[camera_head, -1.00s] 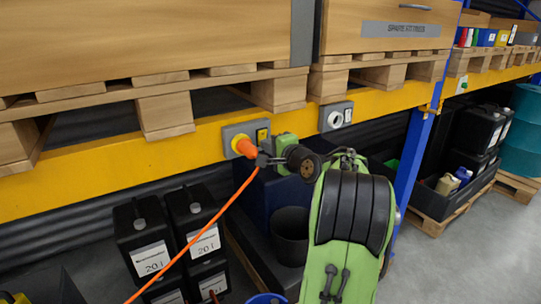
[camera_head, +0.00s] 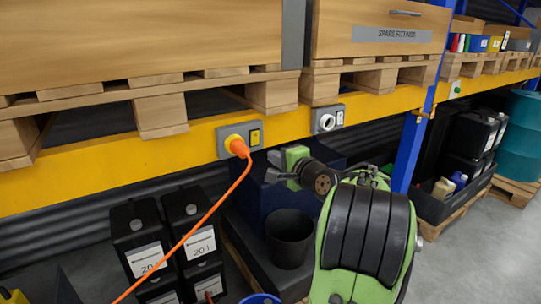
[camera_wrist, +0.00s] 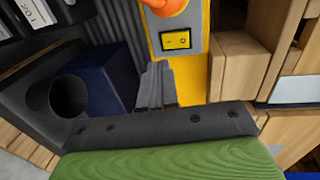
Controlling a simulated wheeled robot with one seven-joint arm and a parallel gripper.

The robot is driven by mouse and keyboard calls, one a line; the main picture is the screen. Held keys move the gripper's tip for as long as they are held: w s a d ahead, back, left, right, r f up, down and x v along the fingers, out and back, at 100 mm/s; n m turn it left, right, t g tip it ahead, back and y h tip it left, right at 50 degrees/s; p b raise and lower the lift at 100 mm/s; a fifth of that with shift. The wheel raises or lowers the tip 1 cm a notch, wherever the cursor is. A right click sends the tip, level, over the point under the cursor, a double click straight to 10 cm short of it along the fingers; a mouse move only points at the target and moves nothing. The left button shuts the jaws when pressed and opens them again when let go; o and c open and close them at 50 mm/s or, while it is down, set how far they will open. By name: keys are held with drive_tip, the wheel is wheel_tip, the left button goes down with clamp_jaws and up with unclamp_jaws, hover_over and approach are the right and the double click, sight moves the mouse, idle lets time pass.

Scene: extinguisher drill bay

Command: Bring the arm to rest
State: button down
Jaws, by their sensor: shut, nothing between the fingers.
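My gripper (camera_head: 272,168) is shut and empty at the end of my green and black arm, in front of the shelf beam and apart from it. In the wrist view its dark fingers (camera_wrist: 156,85) are together with nothing between them. An orange plug (camera_head: 240,148) sits in the grey socket box (camera_head: 224,132) on the yellow beam, and an orange cable (camera_head: 197,226) hangs from it down to the lower left. The plug also shows at the top of the wrist view (camera_wrist: 165,6), clear of the fingers.
The yellow beam (camera_head: 100,170) carries pallets and wooden crates. A second socket box (camera_head: 328,118) is to the right. Black canisters (camera_head: 137,240), a dark bucket (camera_head: 289,238) and a blue bin (camera_head: 252,200) stand below. A blue upright (camera_head: 409,150) stands right of my arm. Grey floor is clear at right.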

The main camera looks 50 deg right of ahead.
drive_tip(key=v, duration=0.6)
drive_tip(key=w+a+f+n+g+y, duration=0.1)
drive_tip(key=a+f+n+g+y, duration=0.15)
drive_tip(key=a+n, duration=0.7)
drive_tip(key=a+f+n+g+y, duration=0.2)
drive_tip(key=a+n+g, duration=0.1)
drive_tip(key=a, duration=1.3)
drive_tip(key=s+a+f+n+g, duration=0.2)
drive_tip(key=s+a+f+n, duration=0.1)
drive_tip(key=s, duration=0.5)
drive_tip(key=s+a+f+n+g, duration=0.3)
drive_tip(key=s+a+f+n, duration=0.1)
drive_tip(key=s, duration=0.5)
drive_tip(key=shift+a+n, duration=0.25)
drive_tip(key=shift+n, duration=0.4)
drive_tip(key=shift+h, duration=0.25)
